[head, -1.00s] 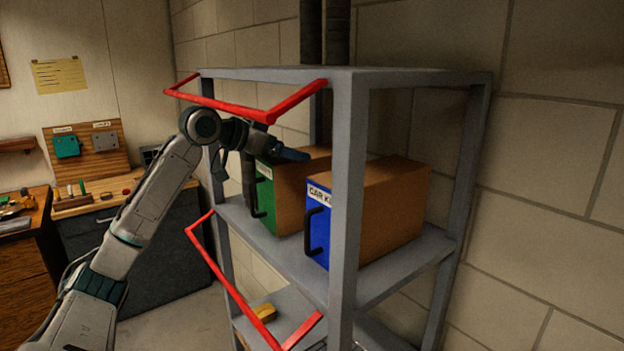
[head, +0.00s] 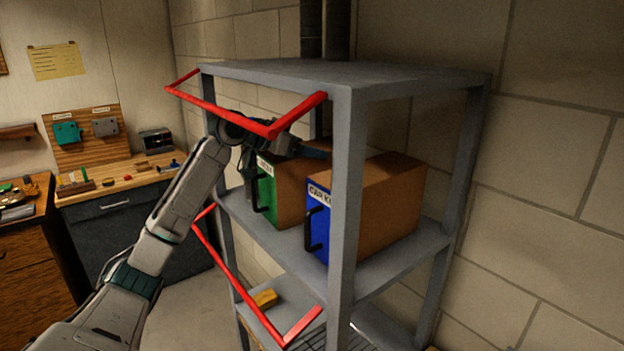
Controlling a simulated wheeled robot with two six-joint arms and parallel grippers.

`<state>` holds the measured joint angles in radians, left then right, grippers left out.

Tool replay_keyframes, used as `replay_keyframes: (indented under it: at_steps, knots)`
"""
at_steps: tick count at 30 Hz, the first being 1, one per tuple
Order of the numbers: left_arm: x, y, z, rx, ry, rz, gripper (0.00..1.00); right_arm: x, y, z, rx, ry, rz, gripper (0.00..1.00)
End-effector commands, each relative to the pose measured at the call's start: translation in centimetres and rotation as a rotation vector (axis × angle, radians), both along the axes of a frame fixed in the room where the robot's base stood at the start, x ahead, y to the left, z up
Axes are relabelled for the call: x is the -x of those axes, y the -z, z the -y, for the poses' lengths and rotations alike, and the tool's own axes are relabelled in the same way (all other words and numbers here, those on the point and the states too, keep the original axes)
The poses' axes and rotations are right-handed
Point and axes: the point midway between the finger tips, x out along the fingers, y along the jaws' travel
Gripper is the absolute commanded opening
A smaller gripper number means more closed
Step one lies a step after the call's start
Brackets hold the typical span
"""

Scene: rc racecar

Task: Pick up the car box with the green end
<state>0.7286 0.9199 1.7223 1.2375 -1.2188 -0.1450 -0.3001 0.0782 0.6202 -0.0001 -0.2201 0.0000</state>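The car box with the green end (head: 286,200) stands on the grey shelf's middle level, its green face and dark handle toward the front left. A second box with a blue end (head: 319,225) stands to its right, partly behind the shelf's front post. My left arm comes in from the left, and my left gripper (head: 308,151) reaches under the top shelf, over the upper part of the green-ended box. The arm's end and the red bar partly hide the gripper, so its opening and any contact do not show clearly. My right gripper is not in view.
Red bars (head: 275,128) stick out from the front of the shelf (head: 404,268) at two heights, with my arm close to the upper one. A yellow item (head: 264,298) lies on the lower level. A workbench (head: 118,190) stands at left.

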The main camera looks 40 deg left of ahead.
Motion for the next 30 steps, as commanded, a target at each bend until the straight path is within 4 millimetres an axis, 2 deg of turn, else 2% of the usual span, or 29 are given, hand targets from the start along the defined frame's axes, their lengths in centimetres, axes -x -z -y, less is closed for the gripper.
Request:
replay_keyframes:
  at_steps: [1, 3, 14, 30]
  knots:
    - [0.0, 0.0, 0.0, 0.0, 0.0, 0.0, 0.57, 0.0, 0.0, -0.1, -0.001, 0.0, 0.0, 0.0]
    - [0.0, -0.1, 0.0, 0.0, 0.0, 0.001, 0.46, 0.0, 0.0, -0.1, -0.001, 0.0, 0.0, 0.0]
    - [0.0, -0.2, 0.0, 0.0, -0.001, 0.001, 0.46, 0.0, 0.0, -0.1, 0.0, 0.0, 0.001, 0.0]
    - [0.4, -1.6, -0.4, 0.001, -0.01, 0.001, 0.46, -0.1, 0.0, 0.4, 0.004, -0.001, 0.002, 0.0]
